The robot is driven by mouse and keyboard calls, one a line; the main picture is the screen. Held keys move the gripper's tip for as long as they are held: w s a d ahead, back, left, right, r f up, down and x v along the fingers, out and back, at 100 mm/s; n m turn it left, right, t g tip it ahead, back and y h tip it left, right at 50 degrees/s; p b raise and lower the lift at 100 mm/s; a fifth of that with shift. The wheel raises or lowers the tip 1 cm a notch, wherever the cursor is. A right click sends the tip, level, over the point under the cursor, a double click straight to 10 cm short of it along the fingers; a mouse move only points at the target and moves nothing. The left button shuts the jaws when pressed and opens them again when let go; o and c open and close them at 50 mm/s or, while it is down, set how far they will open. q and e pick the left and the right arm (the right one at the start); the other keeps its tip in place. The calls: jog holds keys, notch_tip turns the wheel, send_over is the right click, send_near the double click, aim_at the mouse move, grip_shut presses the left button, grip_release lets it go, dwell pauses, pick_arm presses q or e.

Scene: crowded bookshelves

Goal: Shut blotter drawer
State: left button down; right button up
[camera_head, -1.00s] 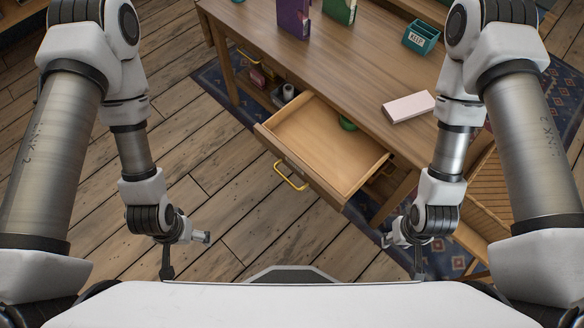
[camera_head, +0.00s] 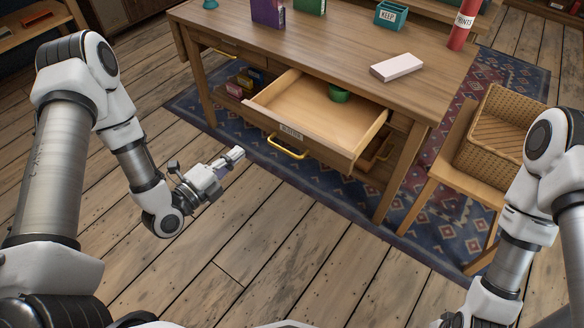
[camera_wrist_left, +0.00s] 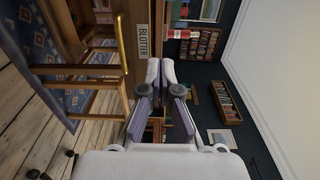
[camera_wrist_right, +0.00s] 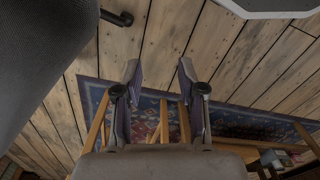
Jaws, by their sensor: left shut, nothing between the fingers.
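The blotter drawer (camera_head: 309,144) is pulled out of the wooden desk, with a yellow handle (camera_head: 288,148) and a label on its front. A green round item (camera_head: 339,95) sits inside it at the back. In the left wrist view the BLOTTER label (camera_wrist_left: 142,41) and the handle (camera_wrist_left: 121,43) show on the drawer front. My left gripper (camera_head: 237,153) is shut and empty, to the left of the handle and apart from it. My right gripper (camera_wrist_right: 157,75) shows in its wrist view with its fingers apart and nothing between them, over the floor; it is out of the head view.
The desk top (camera_head: 330,47) holds a pale pink box (camera_head: 397,67), a teal KEEP bin (camera_head: 391,15) and upright books. A wicker basket (camera_head: 505,135) sits on a wooden chair to the right. Bare floor (camera_head: 270,220) lies in front of the desk.

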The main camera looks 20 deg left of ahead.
pick_arm(q)
notch_tip(320, 180, down, 3)
jog(key=a, duration=0.1)
jog(key=b, duration=0.4)
send_near(275, 121)
jog(key=shift+y, duration=0.3)
jog(key=x, duration=0.7)
jog(key=shift+d, duration=0.15)
pick_arm(e)
notch_tip(275, 121, down, 6)
jog(key=shift+w, duration=0.3)
pick_arm(q)
jog(key=shift+w, duration=0.1)
